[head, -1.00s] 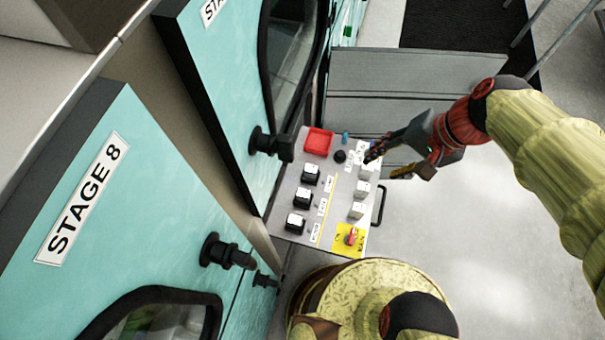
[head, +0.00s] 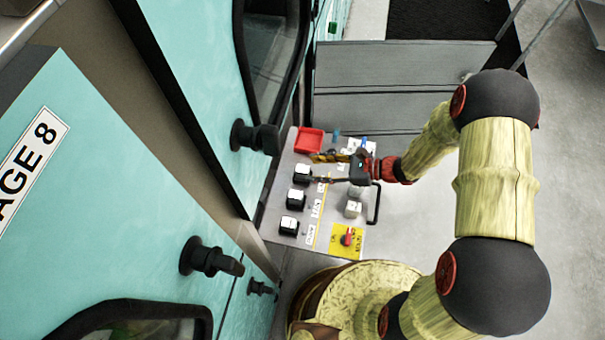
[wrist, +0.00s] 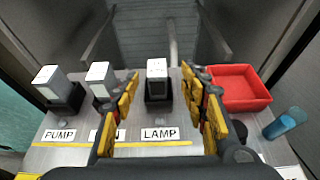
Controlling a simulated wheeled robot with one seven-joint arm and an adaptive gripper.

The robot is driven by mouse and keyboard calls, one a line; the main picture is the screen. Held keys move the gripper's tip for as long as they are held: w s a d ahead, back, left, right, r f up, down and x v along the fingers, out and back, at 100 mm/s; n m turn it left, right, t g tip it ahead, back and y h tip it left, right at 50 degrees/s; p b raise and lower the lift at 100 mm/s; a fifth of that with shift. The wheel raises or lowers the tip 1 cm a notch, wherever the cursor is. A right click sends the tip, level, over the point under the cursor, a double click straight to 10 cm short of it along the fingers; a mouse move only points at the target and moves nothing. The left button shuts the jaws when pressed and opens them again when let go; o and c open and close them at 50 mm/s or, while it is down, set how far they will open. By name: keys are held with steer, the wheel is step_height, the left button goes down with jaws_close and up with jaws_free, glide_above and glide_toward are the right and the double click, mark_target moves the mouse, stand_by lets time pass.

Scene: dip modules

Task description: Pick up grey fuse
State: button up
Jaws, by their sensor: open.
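Several block-shaped modules stand on a grey panel (head: 318,238); none is labelled as a fuse, and I cannot tell which is the grey fuse. Three grey modules with white tops sit in black sockets: one by the LAMP label (wrist: 157,72), one in the middle (wrist: 99,77), and one by the PUMP label (wrist: 48,80). Pale grey blocks (head: 352,208) stand along the panel's right side in the head view. My gripper (head: 314,168) is open and empty above the panel. In the wrist view its yellow-padded fingers (wrist: 161,76) frame the LAMP module, which appears farther ahead.
A red tray (wrist: 238,86) and a blue cylinder (wrist: 286,123) lie right of the fingers in the wrist view. A yellow plate with a red switch (head: 347,238) is at the panel's near end. Teal cabinets with black handles (head: 210,256) flank the panel's left.

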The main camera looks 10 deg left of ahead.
mark_target(300, 170)
steer(key=x, duration=0.1)
steer(key=b+x, duration=0.1)
steer(key=x, duration=0.1)
steer(key=b+x, duration=0.1)
steer(key=x, duration=0.1)
steer(key=shift+s+a+f, duration=0.1)
steer(key=shift+s+f, duration=0.2)
steer(key=shift+f, duration=0.05)
steer(key=shift+w+a+f, duration=0.1)
steer(key=shift+a, duration=0.3)
steer(key=shift+c, duration=1)
jaws_close()
